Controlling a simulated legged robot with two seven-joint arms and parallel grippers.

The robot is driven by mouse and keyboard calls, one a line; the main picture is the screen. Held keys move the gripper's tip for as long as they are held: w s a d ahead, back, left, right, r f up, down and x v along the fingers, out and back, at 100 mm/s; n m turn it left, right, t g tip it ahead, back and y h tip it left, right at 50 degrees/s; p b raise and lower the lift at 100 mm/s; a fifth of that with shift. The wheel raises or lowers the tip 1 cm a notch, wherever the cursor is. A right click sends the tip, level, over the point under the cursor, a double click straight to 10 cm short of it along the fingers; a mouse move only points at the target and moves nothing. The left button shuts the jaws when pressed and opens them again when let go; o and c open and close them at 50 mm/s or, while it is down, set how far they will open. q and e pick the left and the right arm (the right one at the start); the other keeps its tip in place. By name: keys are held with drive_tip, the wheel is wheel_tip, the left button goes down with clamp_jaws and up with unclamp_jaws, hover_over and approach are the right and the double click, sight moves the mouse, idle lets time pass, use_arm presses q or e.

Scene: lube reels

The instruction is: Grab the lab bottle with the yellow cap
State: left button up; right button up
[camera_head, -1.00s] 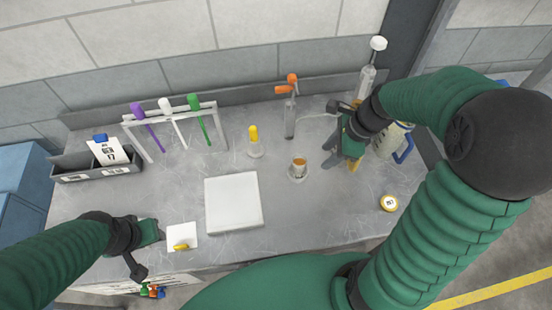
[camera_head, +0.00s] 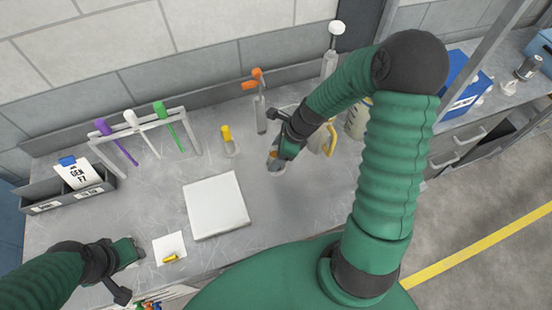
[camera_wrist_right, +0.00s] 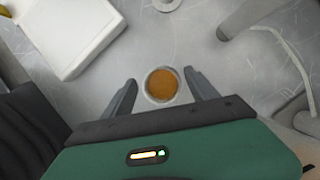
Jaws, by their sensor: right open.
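A small clear bottle with a yellow cap (camera_head: 227,138) stands upright on the grey bench, behind the white slab in the head view. My right gripper (camera_head: 273,160) is to the right of this bottle, low over a small cup. In the right wrist view my right gripper (camera_wrist_right: 161,80) is open, with a finger on each side of the round cup of amber liquid (camera_wrist_right: 161,86). The yellow-capped bottle is not seen in the wrist view. My left gripper (camera_head: 137,252) is at the front left of the bench, its fingers too small to read.
A white slab (camera_head: 215,205) lies mid-bench. A rack with coloured-handled tools (camera_head: 150,128) and a grey bin (camera_head: 72,188) stand at left. An orange-handled tool (camera_head: 260,110) stands behind the bottle. Yellow- and grey-handled jugs (camera_head: 325,140) are right of my right gripper.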

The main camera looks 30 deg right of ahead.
drive_tip(key=x, duration=0.3)
drive_tip(key=shift+w+a, duration=0.1)
drive_tip(key=shift+w, duration=0.05)
drive_tip(key=shift+d, duration=0.25)
drive_tip(key=shift+c, duration=0.2)
drive_tip(key=shift+d, duration=0.15)
drive_tip(key=c, duration=0.5)
drive_tip(key=shift+a, duration=0.25)
clamp_jaws()
